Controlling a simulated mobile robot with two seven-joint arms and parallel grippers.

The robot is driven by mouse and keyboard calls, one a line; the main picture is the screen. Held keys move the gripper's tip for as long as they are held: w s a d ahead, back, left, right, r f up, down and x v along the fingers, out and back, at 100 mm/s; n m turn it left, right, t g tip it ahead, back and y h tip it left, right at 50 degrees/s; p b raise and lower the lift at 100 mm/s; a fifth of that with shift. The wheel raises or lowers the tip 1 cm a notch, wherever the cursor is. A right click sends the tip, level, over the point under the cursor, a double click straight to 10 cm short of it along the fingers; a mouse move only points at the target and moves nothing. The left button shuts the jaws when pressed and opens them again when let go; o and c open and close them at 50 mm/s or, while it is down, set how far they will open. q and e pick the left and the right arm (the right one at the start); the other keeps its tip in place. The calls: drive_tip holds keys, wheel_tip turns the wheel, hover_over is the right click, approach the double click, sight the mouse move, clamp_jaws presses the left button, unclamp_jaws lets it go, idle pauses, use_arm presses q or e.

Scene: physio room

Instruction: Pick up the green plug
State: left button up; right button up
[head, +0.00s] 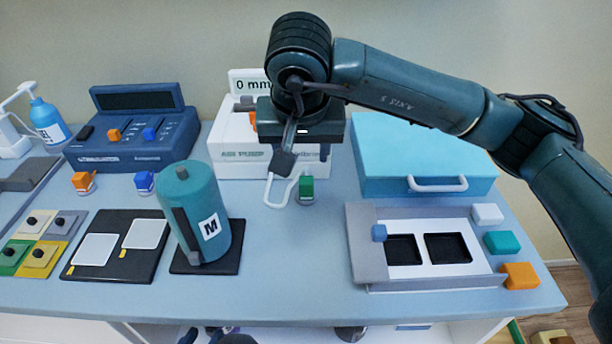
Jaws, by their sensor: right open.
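The green plug (306,187) stands upright on the blue-grey table, in front of the white air pump and beside a white looped tube. My right gripper (287,158) hangs from the arm coming in from the right. It is open, points downward, and appears just left of and above the green plug in the head view. One dark finger shows clearly; the other is hard to make out. No contact with the plug is visible. My left gripper is not in view.
The air pump (232,135) stands behind the gripper, with a light blue case (420,150) to the right. A teal cylinder (200,215) marked M stands left on a black pad. A grey tray (362,245) lies front right. The table's front middle is clear.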

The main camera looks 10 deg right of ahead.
sight(306, 181)
drive_tip(key=x, duration=0.6)
drive_tip(key=shift+f, duration=0.2)
drive_tip(key=x, duration=0.4)
drive_tip(key=shift+s+d+f+p, duration=0.1)
drive_tip(key=shift+d+f+p, duration=0.05)
drive_tip(key=shift+d+p, duration=0.2)
drive_tip(key=shift+w+f, duration=0.25)
drive_tip(key=shift+f, duration=0.25)
drive_tip(key=shift+c, duration=0.4)
drive_tip(key=c, duration=0.8)
